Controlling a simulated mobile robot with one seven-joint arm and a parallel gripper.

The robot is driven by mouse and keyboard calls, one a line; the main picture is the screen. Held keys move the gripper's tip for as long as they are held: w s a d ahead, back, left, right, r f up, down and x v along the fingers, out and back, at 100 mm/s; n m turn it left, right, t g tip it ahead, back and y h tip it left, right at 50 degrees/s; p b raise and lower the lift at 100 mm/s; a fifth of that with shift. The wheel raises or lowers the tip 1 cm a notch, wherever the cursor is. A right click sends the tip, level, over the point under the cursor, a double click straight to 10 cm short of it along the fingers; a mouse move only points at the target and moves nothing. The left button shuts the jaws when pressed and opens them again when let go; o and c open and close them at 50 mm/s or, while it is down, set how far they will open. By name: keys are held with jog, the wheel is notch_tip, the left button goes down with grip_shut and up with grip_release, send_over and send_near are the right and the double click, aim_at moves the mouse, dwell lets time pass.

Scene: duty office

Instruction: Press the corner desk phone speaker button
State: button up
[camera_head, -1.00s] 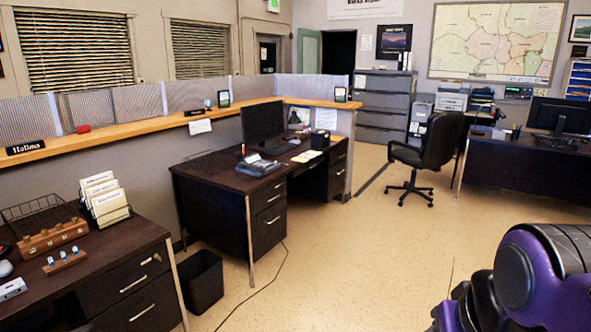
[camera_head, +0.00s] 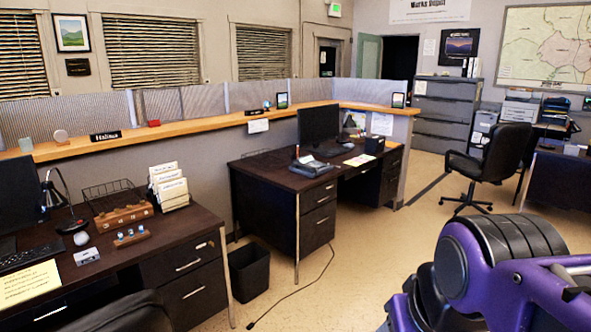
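A grey and black desk phone (camera_head: 314,168) sits on the dark corner desk (camera_head: 265,180) in the middle of the view, near that desk's front left part. Its buttons are too small to tell apart. A monitor (camera_head: 320,123) stands behind the phone on the same desk. My purple and black arm shows at the lower right, but my gripper is out of view.
A dark desk (camera_head: 165,245) stands at the near left with a wooden organizer (camera_head: 124,216) and paper holders (camera_head: 168,185). A black bin (camera_head: 249,270) and a cable (camera_head: 300,290) are on the floor between the desks. An office chair (camera_head: 490,165) stands right. Floor ahead is mostly clear.

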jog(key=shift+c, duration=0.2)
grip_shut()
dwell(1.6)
